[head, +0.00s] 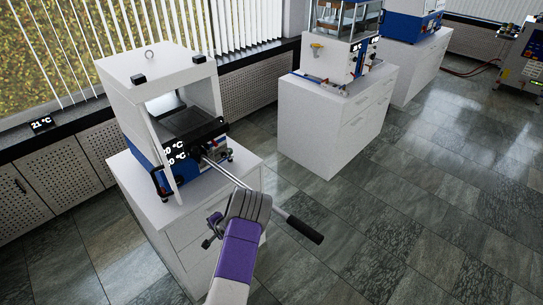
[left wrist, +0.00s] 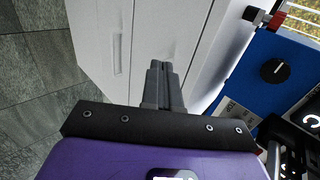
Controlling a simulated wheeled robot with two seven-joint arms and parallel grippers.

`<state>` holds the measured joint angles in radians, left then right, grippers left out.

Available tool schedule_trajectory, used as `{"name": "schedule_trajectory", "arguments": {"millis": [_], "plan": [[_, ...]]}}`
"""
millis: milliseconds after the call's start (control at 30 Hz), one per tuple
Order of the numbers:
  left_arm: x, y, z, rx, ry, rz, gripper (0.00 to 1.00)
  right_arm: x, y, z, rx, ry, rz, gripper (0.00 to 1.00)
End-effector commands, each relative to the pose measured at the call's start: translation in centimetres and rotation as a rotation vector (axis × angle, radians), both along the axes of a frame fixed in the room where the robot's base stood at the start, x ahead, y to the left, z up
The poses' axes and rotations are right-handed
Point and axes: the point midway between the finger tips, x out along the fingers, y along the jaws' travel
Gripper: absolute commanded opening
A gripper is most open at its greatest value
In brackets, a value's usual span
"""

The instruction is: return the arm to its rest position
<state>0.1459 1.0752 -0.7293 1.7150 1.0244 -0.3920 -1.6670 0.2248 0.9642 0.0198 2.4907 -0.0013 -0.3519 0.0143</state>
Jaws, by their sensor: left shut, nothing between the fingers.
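My left arm (head: 237,251), purple and grey, rises from the bottom of the head view in front of the press cabinet (head: 184,235). My left gripper (left wrist: 164,68) shows in the left wrist view, its two grey fingers shut together with nothing between them. The fingers point at the white cabinet front (left wrist: 120,40); I cannot tell how far off it is. In the head view the gripper is mostly hidden behind my wrist. My right gripper is in neither view.
A white and blue press (head: 150,75) stands on the cabinet. Its lever, with a black grip (head: 305,230), reaches out past my wrist, which covers part of it. A second cabinet (head: 325,125) with a device stands further back. The tiled floor (head: 420,200) at right is clear.

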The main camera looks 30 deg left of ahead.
Motion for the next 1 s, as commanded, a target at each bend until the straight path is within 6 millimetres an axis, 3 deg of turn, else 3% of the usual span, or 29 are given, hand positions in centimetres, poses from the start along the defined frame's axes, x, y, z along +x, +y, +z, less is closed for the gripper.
{"name": "schedule_trajectory", "arguments": {"millis": [167, 267, 367, 500, 600, 800, 900, 1000], "plan": [[-0.1, -0.5, -0.4, -0.014, -0.004, 0.003, 0.0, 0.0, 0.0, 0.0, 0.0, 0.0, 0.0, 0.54], [-0.7, -2.8, -2.0, -0.079, -0.022, 0.016, 0.0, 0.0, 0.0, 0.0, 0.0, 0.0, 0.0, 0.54], [-1.9, -7.5, -4.5, -0.209, -0.056, 0.049, 0.0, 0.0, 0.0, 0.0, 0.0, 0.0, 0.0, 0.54], [-4.2, -17.3, -7.7, -0.458, -0.098, 0.116, 0.0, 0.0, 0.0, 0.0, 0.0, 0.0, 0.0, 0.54], [-6.3, -24.6, -8.6, -0.642, -0.108, 0.176, 0.0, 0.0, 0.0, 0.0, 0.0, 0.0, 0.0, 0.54], [-11.4, -37.7, -7.1, -0.972, -0.06, 0.302, 0.0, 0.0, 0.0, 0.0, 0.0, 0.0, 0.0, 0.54], [-13.6, -42.1, -5.6, -1.084, -0.02, 0.353, 0.0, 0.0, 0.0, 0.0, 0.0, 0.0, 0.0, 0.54], [-15.2, -44.7, -4.4, -1.151, 0.012, 0.388, 0.0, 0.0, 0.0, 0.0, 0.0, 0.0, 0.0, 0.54]]}}
